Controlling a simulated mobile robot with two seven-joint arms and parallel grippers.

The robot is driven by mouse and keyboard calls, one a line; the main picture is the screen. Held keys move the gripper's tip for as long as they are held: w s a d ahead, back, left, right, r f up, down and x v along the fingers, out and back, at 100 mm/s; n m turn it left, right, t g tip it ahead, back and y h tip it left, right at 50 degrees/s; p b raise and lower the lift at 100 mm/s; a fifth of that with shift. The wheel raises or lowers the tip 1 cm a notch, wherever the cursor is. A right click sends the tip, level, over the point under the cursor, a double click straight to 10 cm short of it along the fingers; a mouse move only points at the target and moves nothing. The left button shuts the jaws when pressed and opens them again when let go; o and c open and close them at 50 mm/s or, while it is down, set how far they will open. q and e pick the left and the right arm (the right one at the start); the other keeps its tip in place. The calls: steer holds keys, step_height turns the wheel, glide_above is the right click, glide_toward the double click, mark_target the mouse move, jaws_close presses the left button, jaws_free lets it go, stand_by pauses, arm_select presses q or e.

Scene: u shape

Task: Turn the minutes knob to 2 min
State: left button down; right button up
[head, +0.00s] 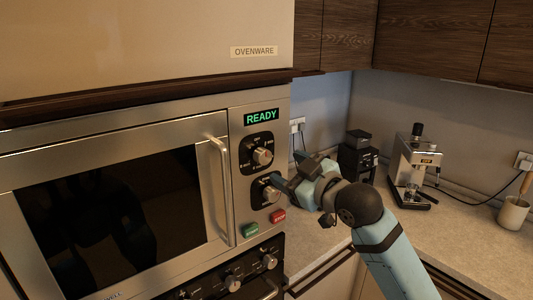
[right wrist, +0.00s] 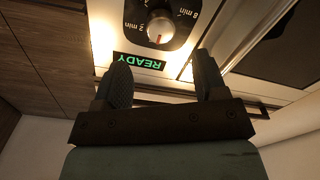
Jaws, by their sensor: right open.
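The minutes knob (head: 262,156) is the upper round knob on the microwave's control panel, below the green READY display (head: 261,116). In the right wrist view the knob (right wrist: 159,26) appears upside down, with "2 min" at its left and "8 min" at its right. Its red mark points toward the READY display. My right gripper (head: 285,178) is in front of the panel, near the lower knob (head: 271,194) in the head view. In the right wrist view its two fingers (right wrist: 163,82) are spread, with nothing between them, short of the minutes knob. My left gripper is not in view.
A vertical door handle (head: 221,190) stands left of the panel. A green button (head: 250,230) and a red button (head: 278,216) sit below the knobs. Oven knobs (head: 233,283) are lower down. A coffee machine (head: 413,165) stands on the counter at right.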

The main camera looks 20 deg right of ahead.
mark_target(266, 158)
steer(key=p+x, duration=0.2)
steer(key=x, duration=0.6)
steer(key=shift+w+a, duration=0.15)
steer(key=c, duration=0.9)
